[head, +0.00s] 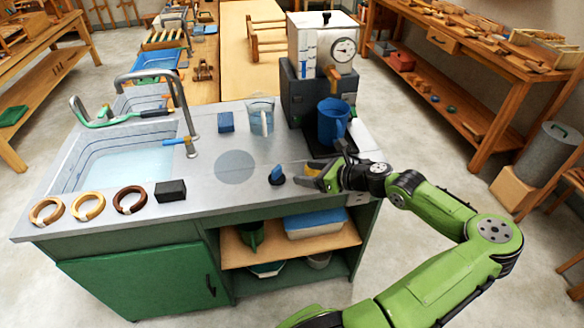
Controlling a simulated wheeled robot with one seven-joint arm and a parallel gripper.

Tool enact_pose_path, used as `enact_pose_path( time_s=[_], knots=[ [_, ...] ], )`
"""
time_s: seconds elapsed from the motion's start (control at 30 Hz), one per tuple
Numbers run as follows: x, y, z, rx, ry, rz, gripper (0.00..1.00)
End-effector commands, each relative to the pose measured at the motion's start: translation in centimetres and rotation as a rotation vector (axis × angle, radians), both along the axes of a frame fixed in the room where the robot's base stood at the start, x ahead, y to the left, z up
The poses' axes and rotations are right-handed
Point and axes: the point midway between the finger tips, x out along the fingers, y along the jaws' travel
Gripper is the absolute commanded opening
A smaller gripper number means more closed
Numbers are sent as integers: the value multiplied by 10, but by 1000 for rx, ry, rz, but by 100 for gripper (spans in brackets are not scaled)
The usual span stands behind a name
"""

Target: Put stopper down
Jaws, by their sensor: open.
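A small stopper-like object with a blue top and a dark base (277,176) stands on the grey metal counter (215,190), near its front edge. My gripper (306,178) is open just to the right of it, low over the counter, with its fingers pointing left. A small gap shows between the fingertips and the stopper. Nothing shows between the fingers.
A blue jug (333,121) stands under the dispenser with a gauge (322,50), behind my gripper. A clear pitcher (261,114), a blue sponge (226,122), a black block (170,190) and several rings (88,206) are on the counter. A water-filled sink (125,165) lies left.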

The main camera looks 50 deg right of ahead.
Motion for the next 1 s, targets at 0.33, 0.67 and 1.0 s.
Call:
enact_pose_path(
  time_s=[0.33,0.67,1.0],
  knots=[
    [1,52,-6,-160,127,249,67],
    [-17,201,-6,-939,464,1266,67],
    [-87,293,119,-1794,300,1898,67]
  ],
)
